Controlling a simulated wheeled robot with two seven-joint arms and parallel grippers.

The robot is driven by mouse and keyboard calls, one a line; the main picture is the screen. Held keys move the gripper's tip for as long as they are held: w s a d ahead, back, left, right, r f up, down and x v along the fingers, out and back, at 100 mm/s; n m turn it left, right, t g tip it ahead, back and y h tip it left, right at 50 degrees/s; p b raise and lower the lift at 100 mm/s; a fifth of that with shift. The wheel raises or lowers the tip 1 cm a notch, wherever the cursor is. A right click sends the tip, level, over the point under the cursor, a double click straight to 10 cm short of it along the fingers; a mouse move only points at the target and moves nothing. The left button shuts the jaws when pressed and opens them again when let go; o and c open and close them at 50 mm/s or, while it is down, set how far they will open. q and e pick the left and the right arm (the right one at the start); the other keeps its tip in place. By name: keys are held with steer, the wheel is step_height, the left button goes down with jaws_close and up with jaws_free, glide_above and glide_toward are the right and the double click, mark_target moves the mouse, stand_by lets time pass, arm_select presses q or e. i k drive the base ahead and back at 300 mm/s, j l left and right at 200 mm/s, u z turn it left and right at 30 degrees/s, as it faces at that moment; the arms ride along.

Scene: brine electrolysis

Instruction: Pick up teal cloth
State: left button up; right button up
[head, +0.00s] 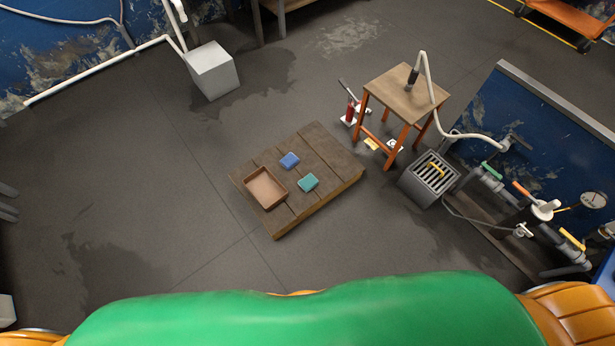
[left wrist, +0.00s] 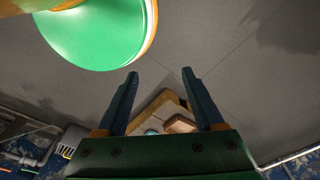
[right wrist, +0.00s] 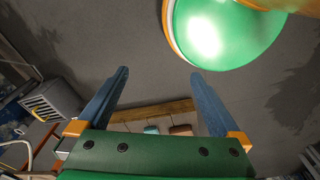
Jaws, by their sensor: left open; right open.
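The teal cloth (head: 308,183) is a small folded block lying on a low wooden pallet (head: 335,191) in the head view. A blue cloth (head: 289,160) lies just above it, and a shallow brown tray (head: 265,188) stands to its left, apart from it. My left gripper (left wrist: 160,82) is open and empty, with the pallet partly showing beyond its base; a bit of teal (left wrist: 151,132) shows there. My right gripper (right wrist: 158,75) is open and empty, and the teal cloth (right wrist: 151,130) shows small beyond its base. Neither gripper shows in the head view.
A wooden stool (head: 405,95) with a hose on it stands right of the pallet. Beside it are a grey grated box (head: 430,178) and a blue panel with pipes and valves (head: 545,160). A white box (head: 212,70) stands at the back left. The floor left of the pallet is clear.

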mark_target(309, 182)
steer(key=i+l+u, duration=0.6)
steer(key=l+u, duration=0.3)
steer(key=l, duration=0.25)
steer(key=i+l+u, duration=0.15)
steer(key=i+j, duration=0.05)
steer(key=i, duration=0.05)
